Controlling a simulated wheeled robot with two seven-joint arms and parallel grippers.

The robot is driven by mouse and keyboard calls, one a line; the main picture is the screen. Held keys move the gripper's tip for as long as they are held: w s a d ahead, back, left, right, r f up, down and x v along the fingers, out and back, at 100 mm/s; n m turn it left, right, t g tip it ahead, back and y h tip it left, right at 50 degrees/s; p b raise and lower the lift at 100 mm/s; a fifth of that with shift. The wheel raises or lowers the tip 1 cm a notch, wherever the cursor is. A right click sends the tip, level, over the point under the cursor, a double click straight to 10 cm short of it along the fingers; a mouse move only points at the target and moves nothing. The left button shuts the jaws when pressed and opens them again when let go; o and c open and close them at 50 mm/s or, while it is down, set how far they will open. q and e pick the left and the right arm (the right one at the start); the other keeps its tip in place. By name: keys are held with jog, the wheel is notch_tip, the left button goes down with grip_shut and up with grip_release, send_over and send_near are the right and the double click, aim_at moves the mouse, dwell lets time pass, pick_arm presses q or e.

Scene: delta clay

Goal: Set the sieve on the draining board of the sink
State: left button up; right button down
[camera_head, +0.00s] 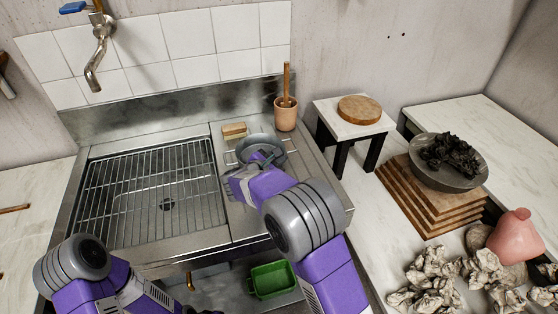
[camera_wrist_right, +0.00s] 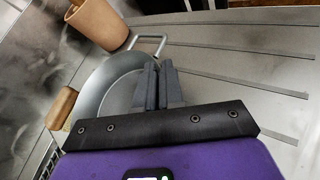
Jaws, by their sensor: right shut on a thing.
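The grey round sieve (camera_head: 270,145) is over the draining board (camera_head: 312,176), the ridged metal strip right of the sink basin (camera_head: 150,190). My right gripper (camera_head: 254,165) is at its near side. In the right wrist view my right gripper (camera_wrist_right: 158,85) is shut on the rim of the sieve (camera_wrist_right: 98,90), whose wire loop (camera_wrist_right: 150,40) points away. I cannot tell whether the sieve touches the board or hangs just above it. Only my left arm shows at the bottom left; its gripper is out of view.
A tan block (camera_head: 234,130) and a terracotta pot (camera_head: 286,116) with a wooden handle stand behind the sieve. A wire rack (camera_head: 130,185) covers the basin. A small stand (camera_head: 350,115) is to the right. A green tub (camera_head: 271,280) sits below the sink.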

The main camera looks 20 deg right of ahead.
jog(key=shift+f, duration=0.15)
jog(key=c, duration=1.3)
grip_release()
jog(key=shift+o, duration=0.2)
jog(key=shift+s+a+r, duration=0.2)
jog(key=shift+a+r, duration=0.1)
jog(key=shift+r, duration=0.05)
jog(key=p+v, duration=0.3)
jog(key=v, duration=0.8)
jog(key=shift+s+a, duration=0.1)
jog(key=shift+s, duration=0.1)
